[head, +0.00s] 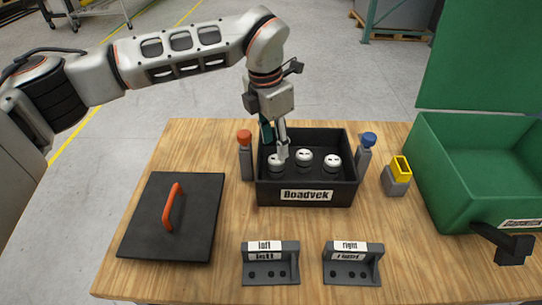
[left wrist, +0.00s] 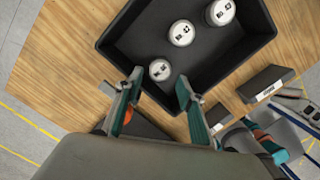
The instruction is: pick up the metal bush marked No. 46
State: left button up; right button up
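Three metal bushes with white tops and dark markings stand in the open black box (head: 305,197) labelled "Boadvek": left (head: 276,161), middle (head: 304,157) and right (head: 332,163). They also show in the left wrist view, at the near (left wrist: 160,70), middle (left wrist: 181,33) and far (left wrist: 220,12) spots. Their markings are too small to read, so I cannot tell which is No. 46. My left gripper (head: 277,150) points down over the left bush and partly hides it. In the left wrist view its fingers (left wrist: 160,78) are spread, with that bush seen between the tips.
A red-topped post (head: 245,157) and a blue-topped post (head: 366,152) flank the box. A black lid (head: 200,222) with an orange handle lies left. Brackets marked left (head: 270,270) and right (head: 351,270) stand in front. A yellow-grey block (head: 397,180) and green bin (head: 440,190) are right.

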aim_at(276, 159)
pick_arm(q)
jog(key=shift+s+d+f, duration=0.1)
jog(key=shift+d+f, duration=0.1)
jog(key=shift+f, duration=1.05)
jog(key=shift+w+d+f+p, duration=0.15)
jog(key=shift+f+p, duration=0.15)
jog(key=shift+f, duration=1)
jog(key=shift+w+a+f+p, duration=0.1)
jog(key=shift+f+p, duration=0.15)
jog(key=shift+f, duration=1)
jog(key=c, duration=1)
